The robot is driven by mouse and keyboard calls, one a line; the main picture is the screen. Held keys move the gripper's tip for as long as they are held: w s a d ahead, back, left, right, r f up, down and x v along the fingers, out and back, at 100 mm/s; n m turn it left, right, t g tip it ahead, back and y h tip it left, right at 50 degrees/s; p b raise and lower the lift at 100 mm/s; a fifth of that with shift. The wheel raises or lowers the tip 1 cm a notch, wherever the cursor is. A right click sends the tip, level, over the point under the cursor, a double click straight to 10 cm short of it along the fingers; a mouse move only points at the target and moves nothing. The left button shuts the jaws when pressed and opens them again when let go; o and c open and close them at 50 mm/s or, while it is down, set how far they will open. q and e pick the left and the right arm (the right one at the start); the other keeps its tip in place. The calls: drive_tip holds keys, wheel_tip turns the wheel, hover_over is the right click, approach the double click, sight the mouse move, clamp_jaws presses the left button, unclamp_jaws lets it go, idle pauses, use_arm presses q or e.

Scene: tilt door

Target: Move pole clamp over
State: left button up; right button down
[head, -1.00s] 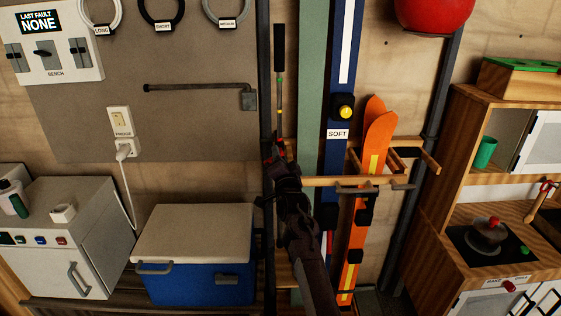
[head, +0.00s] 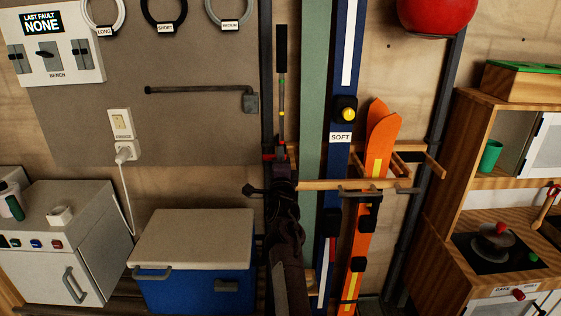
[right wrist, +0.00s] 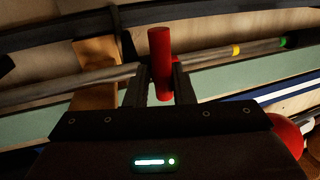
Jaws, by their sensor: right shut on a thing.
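The pole clamp shows as a red handle (right wrist: 161,62) standing between my fingers in the right wrist view. In the head view only a small red part of the clamp (head: 267,157) shows at the pole, and the rest is hidden by my gripper. My right gripper (head: 279,165) is shut on this red handle; its fingers also show in the right wrist view (right wrist: 160,84). The ski pole (head: 281,95), thin with a black grip, stands upright behind the clamp and passes behind my gripper. My left gripper is not in view.
A wooden rack (head: 345,184) holds a blue ski (head: 340,160) and orange skis (head: 379,140) right of my arm. A green board (head: 313,100) stands beside the pole. A blue cooler (head: 190,285) is at lower left, and a play kitchen (head: 470,205) at right.

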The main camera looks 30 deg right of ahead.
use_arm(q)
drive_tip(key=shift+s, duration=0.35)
use_arm(e)
drive_tip(key=shift+a+r, duration=0.1)
drive_tip(key=shift+r, duration=0.45)
drive_tip(key=c, duration=1.4)
unclamp_jaws()
drive_tip(key=shift+r, duration=0.1)
drive_tip(key=shift+c, duration=0.2)
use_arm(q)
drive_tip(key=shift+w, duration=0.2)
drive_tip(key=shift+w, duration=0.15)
use_arm(e)
drive_tip(key=shift+f, duration=0.25)
